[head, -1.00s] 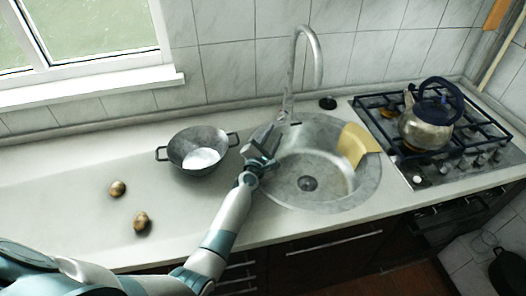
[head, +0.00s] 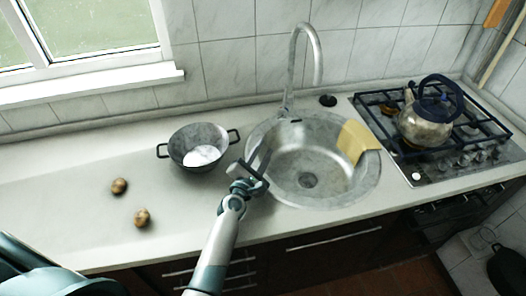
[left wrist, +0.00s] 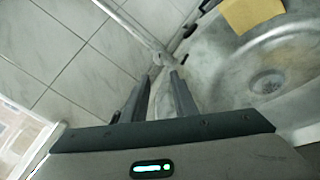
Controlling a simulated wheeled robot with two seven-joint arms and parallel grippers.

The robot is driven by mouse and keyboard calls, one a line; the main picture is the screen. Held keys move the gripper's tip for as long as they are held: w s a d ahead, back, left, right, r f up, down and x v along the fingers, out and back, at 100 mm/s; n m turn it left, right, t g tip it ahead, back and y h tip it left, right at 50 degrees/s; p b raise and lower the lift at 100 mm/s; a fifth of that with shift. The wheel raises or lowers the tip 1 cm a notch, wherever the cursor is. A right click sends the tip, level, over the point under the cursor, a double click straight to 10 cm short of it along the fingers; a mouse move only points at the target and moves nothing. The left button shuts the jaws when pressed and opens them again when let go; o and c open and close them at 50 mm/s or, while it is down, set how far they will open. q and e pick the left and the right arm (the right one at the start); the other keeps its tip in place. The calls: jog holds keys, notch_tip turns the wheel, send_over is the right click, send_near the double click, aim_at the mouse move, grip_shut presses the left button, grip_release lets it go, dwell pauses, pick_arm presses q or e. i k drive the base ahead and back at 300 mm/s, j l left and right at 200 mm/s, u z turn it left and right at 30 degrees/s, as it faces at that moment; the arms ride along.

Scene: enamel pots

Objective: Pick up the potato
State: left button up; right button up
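Two small brown potatoes lie on the pale counter at the left in the head view. One potato (head: 119,186) is farther back, and the other potato (head: 142,217) is nearer the front edge. My left gripper (head: 258,158) is well to their right, at the left rim of the sink beside the dark pot. In the left wrist view its two fingers (left wrist: 160,75) stand apart with nothing seen between them. No potato shows in the left wrist view. My right gripper is not in view.
A dark two-handled pot (head: 184,145) with something white inside stands between potatoes and sink. The round metal sink (head: 335,190) has a tall faucet (head: 318,62) and a yellow cloth-like piece (head: 357,141) on its rim. A kettle (head: 425,128) sits on the stove. Counter around the potatoes is clear.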

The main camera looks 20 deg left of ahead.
aim_at(119, 185)
jog(key=k+l, duration=0.25)
jog(key=k, duration=0.2)
jog(key=k+l, duration=0.25)
jog(key=k, duration=0.25)
